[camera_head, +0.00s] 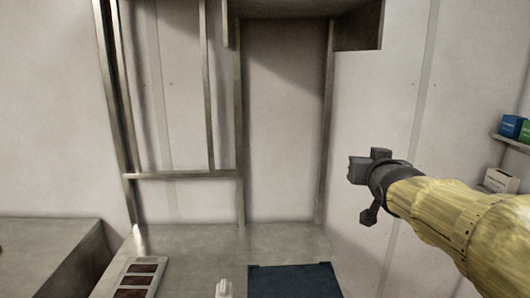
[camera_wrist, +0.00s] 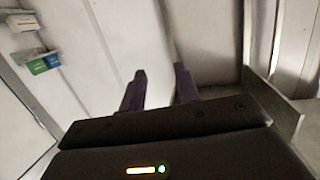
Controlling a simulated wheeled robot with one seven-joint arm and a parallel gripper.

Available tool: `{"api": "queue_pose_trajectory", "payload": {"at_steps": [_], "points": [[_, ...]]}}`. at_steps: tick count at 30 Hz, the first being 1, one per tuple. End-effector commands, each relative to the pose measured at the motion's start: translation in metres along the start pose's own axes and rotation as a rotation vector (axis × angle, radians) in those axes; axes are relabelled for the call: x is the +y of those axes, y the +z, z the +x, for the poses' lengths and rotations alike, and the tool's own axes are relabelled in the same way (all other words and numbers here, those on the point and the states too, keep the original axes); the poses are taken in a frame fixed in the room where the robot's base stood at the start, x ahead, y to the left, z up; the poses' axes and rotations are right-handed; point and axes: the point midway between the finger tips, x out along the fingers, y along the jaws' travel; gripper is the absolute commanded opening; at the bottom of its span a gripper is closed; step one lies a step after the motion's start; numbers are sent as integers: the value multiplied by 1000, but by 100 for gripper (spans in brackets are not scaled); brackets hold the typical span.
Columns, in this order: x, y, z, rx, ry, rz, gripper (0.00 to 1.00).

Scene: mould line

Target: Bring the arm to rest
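My gripper (camera_head: 366,165) is raised at the right of the head view, in front of the pale wall panels and above the level of the metal bench. My arm, in a yellow sleeve, reaches in from the lower right. In the wrist view, the two dark fingers of my gripper (camera_wrist: 160,75) stand apart with only pale wall showing between them. It is open and empty, and touches nothing that I can see.
A metal bench (camera_head: 200,255) carries a tray (camera_head: 125,268) with dark red cells, a small white object (camera_head: 223,289) and a dark blue flat thing (camera_head: 293,280). A metal frame (camera_head: 240,130) stands behind. Blue and green boxes (camera_head: 512,127) sit on a right-hand shelf.

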Motion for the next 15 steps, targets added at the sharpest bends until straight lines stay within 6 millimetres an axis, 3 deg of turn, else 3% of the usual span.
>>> {"api": "queue_pose_trajectory", "payload": {"at_steps": [1, 8, 11, 15], "points": [[-6, 34, 3, -87, -5, -5, 32], [-26, 174, -13, -461, -27, -41, 32], [-34, 232, -34, -628, -41, -63, 32], [-41, 306, -77, -865, -65, -97, 32]]}}
